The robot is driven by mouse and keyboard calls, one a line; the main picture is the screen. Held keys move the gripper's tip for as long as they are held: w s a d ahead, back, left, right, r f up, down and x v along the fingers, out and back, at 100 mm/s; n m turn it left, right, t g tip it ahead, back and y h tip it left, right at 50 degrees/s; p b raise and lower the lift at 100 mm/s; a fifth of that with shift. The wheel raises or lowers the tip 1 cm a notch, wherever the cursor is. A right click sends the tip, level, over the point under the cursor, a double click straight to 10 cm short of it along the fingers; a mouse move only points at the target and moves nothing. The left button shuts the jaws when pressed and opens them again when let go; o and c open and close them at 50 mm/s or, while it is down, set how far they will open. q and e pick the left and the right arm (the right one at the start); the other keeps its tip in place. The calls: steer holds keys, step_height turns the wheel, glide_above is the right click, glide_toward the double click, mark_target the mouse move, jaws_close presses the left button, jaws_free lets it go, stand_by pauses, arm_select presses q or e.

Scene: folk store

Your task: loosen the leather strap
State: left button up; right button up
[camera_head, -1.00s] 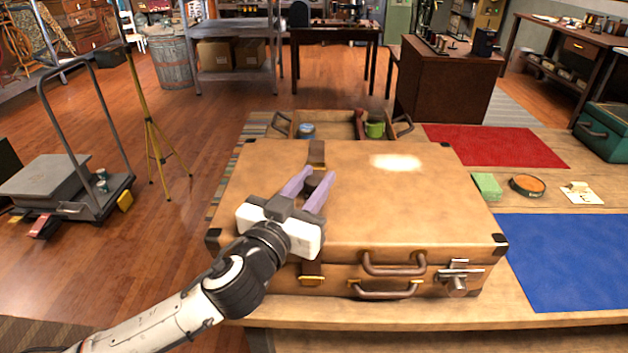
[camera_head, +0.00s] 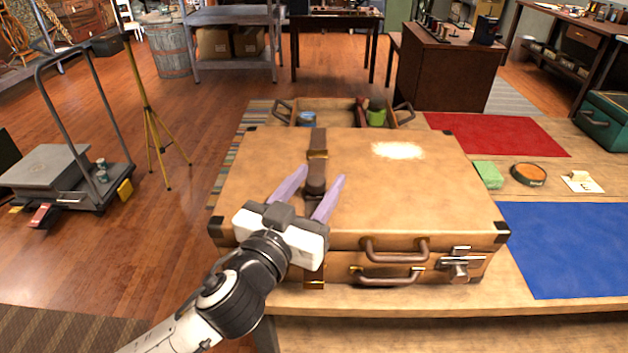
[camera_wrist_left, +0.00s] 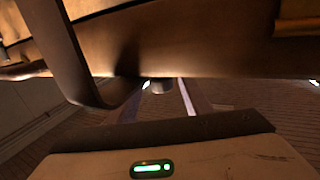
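A large tan leather suitcase (camera_head: 430,195) lies flat on the wooden table. A dark brown leather strap (camera_head: 318,140) runs over its lid near the left, with a brass buckle (camera_head: 317,154) toward the back. The strap's lower end (camera_head: 314,279) hangs on the front face. My left gripper (camera_head: 322,175) is over the strap with its lilac fingers apart, one on each side of a dark round knob (camera_head: 315,187) on the strap. Contact with the knob cannot be told. The left wrist view shows the fingers (camera_wrist_left: 160,98) from below, spread. My right gripper is not in view.
Brown handles (camera_head: 395,250) and a metal latch (camera_head: 460,265) project from the suitcase front. An open wooden box (camera_head: 345,108) stands behind it. A blue mat (camera_head: 570,250), red mat (camera_head: 495,138), green sponge (camera_head: 488,174) and round tin (camera_head: 528,174) lie to the right.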

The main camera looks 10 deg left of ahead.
arm_select(q)
steer(key=shift+s+a+f, duration=0.1)
steer(key=shift+s, duration=0.3)
steer(key=s+a+b, duration=0.1)
steer(key=s+b, duration=0.1)
steer(key=s, duration=0.7)
steer(key=shift+a, duration=0.4)
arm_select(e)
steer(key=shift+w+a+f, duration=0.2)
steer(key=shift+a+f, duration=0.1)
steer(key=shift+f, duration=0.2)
arm_select(q)
steer(key=shift+s, duration=0.15)
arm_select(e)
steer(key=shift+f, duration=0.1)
